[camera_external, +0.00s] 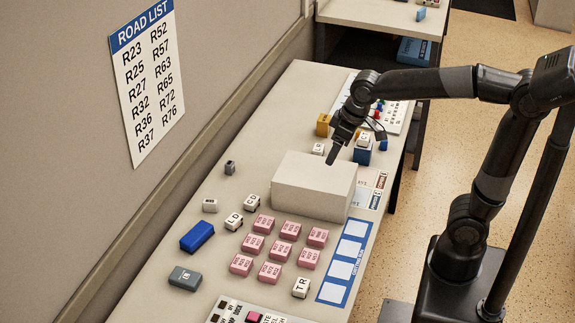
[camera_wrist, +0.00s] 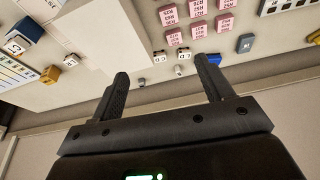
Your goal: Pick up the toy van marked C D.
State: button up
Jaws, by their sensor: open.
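A small white van-like block (camera_external: 252,201) left of the big cream box has dark letters that look like C D or G O; I cannot read them surely. It also shows in the wrist view (camera_wrist: 160,57), ahead between my fingers and apart from them. Beside it stands a similar white block (camera_external: 234,221) that seems to read L O; it shows in the wrist view too (camera_wrist: 183,55). My gripper (camera_external: 332,158) is open and empty, pointing down above the far part of the cream box. Its two fingers also show in the wrist view (camera_wrist: 165,88).
The big cream box (camera_external: 310,190) stands mid-table. Several pink blocks (camera_external: 290,231), a blue block (camera_external: 197,236), a grey block (camera_external: 185,278) and a white TR block (camera_external: 301,287) lie nearer. A blue-and-white block (camera_external: 362,154) and a yellow block (camera_external: 323,125) stand beyond. The wall borders the left.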

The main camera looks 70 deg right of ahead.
jog(key=w+d+f+g, duration=0.1)
jog(key=w+f, duration=0.2)
jog(key=w, duration=0.5)
jog(key=w+d+f+g, duration=0.1)
jog(key=w+f, duration=0.3)
jog(key=w, duration=0.4)
jog(key=g, duration=0.2)
send_over(252, 200)
jog(key=shift+m, duration=0.3)
jog(key=f, duration=1.8)
jog(key=shift+s+a+f, duration=0.15)
jog(key=shift+s+f, duration=0.2)
jog(key=shift+s, duration=0.05)
jog(key=shift+w+f, duration=0.25)
jog(key=shift+f, duration=1.15)
jog(key=shift+w+f, duration=0.2)
jog(key=shift+f, duration=1.15)
jog(key=c, duration=1)
